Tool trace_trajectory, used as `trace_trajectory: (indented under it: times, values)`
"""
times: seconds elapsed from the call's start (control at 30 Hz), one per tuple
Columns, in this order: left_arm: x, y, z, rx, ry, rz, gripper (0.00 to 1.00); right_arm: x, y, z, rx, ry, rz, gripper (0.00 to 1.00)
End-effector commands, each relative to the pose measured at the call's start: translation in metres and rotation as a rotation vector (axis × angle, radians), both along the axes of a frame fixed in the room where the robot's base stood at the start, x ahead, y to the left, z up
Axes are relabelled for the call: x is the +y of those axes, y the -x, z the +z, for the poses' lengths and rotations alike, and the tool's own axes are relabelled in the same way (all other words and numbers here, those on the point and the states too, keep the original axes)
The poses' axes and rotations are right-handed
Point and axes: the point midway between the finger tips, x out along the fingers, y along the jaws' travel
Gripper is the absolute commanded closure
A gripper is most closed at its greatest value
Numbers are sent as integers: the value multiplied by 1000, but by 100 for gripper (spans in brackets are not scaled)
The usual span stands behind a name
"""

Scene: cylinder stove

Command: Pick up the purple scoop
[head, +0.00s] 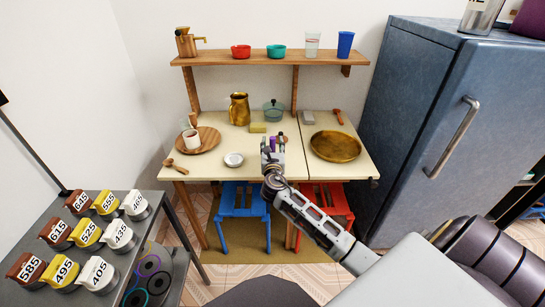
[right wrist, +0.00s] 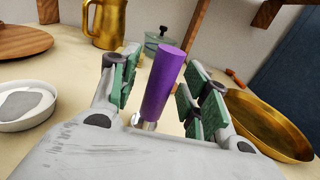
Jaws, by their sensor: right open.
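The purple scoop shows best in the right wrist view, as an upright purple handle (right wrist: 165,80) with a small metallic part at its lower end. In the head view only a bit of purple (head: 272,144) shows at my right gripper (head: 272,148), over the middle of the table. The right gripper is open in the right wrist view (right wrist: 160,92), with its green-padded fingers on either side of the handle. I see gaps between pads and handle. The scoop's lower part is mostly hidden by my gripper. My left gripper is not in view.
The cream table (head: 222,178) also holds a brass pitcher (head: 239,108), a lidded teal pot (head: 273,111), a wooden board (head: 207,145), a small white dish (head: 234,160) and a wide golden pan (head: 335,146). A wooden shelf (head: 225,60) runs above. A blue fridge (head: 410,110) stands right.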

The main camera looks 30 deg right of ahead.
Motion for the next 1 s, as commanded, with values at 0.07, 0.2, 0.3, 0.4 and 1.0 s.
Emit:
trace_trajectory:
  times: [0.07, 0.2, 0.3, 0.4, 1.0]
  values:
    - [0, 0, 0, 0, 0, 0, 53, 0, 0, 0, 0, 0, 0, 54]
    - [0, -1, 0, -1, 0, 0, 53, 0, 0, 0, 0, 0, 0, 70]
    - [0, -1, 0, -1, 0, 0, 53, 0, 0, 0, 0, 0, 0, 83]
    - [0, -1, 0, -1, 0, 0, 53, 0, 0, 0, 0, 0, 0, 96]
    - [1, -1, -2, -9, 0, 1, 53, 0, 0, 7, -1, 1, 0, 100]
